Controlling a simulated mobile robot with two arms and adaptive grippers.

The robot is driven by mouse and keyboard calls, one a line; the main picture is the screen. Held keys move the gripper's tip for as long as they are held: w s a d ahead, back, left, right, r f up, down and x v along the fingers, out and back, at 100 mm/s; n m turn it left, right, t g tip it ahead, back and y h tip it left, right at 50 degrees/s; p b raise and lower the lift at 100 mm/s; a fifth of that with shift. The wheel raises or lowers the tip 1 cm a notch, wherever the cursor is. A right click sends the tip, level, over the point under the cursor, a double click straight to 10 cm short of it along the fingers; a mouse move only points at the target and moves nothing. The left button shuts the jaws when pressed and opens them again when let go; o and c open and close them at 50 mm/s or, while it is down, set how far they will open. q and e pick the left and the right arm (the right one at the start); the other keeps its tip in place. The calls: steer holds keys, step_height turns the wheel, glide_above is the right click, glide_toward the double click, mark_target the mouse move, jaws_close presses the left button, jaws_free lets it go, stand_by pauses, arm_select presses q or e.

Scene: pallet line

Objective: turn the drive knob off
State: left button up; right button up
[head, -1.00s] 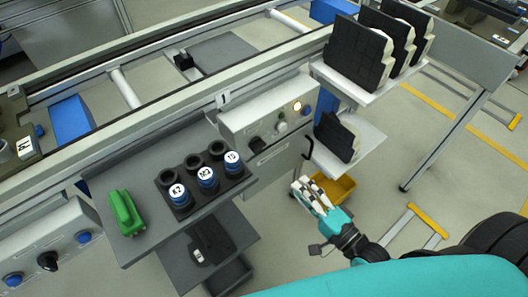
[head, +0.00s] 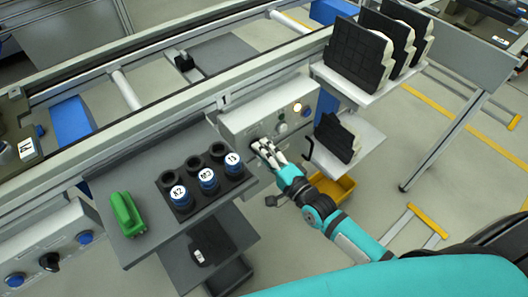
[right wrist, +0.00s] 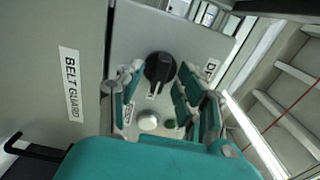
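A black rotary knob (right wrist: 159,68) with a white pointer mark sits on a light grey control panel (right wrist: 190,40). In the right wrist view its pointer is toward the bottom of the picture. My right gripper (right wrist: 152,80) is open, with its fingers on either side of the knob; I cannot tell whether they touch it. In the head view my right gripper (head: 262,149) is at the front of the control box (head: 240,120) and hides most of this knob. The panel's labels are partly covered and I cannot read which is the drive knob. My left gripper is not in view.
A lit lamp (head: 297,107) and blue button (head: 306,110) are on the box. Another box at lower left has a black knob (head: 50,262). A grey shelf (head: 140,180) holds a green item (head: 126,213) and blue-topped cylinders. A yellow bin (head: 335,188) is below.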

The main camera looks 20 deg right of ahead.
jaws_close()
steer(key=shift+n, duration=0.3)
steer(key=n+p, duration=0.6)
steer(key=n, duration=1.1)
stand_by(0.4)
steer(key=shift+n, duration=0.3)
stand_by(0.3)
jaws_free()
